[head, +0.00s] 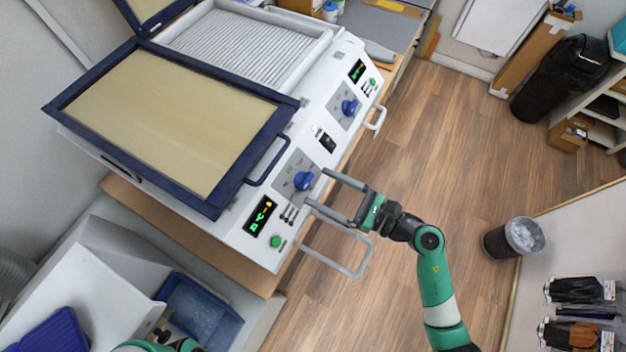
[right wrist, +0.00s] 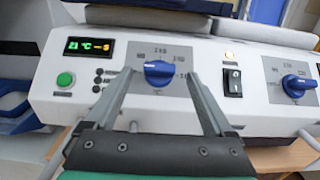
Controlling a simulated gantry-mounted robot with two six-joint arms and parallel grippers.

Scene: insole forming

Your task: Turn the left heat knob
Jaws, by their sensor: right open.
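The left heat knob is a blue dial (head: 304,180) on a grey scale plate on the white machine's front panel. It also shows in the right wrist view (right wrist: 158,72). My right gripper (head: 318,187) is open in front of this knob, its two fingers pointing at the panel. In the right wrist view the fingers (right wrist: 158,78) stand on either side of the knob, with clear space between. Whether the tips reach past the knob's face is hard to tell. A green and white part (head: 150,345) at the bottom left edge looks like my left arm; its gripper is not clearly seen.
The second blue knob (head: 350,107) sits farther along the panel, past a black rocker switch (right wrist: 232,82). A green button (right wrist: 65,79) and a lit display (right wrist: 89,46) are left of the knob. A grey handle (head: 345,262) juts out below. A dark-framed cover (head: 165,120) lies above.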

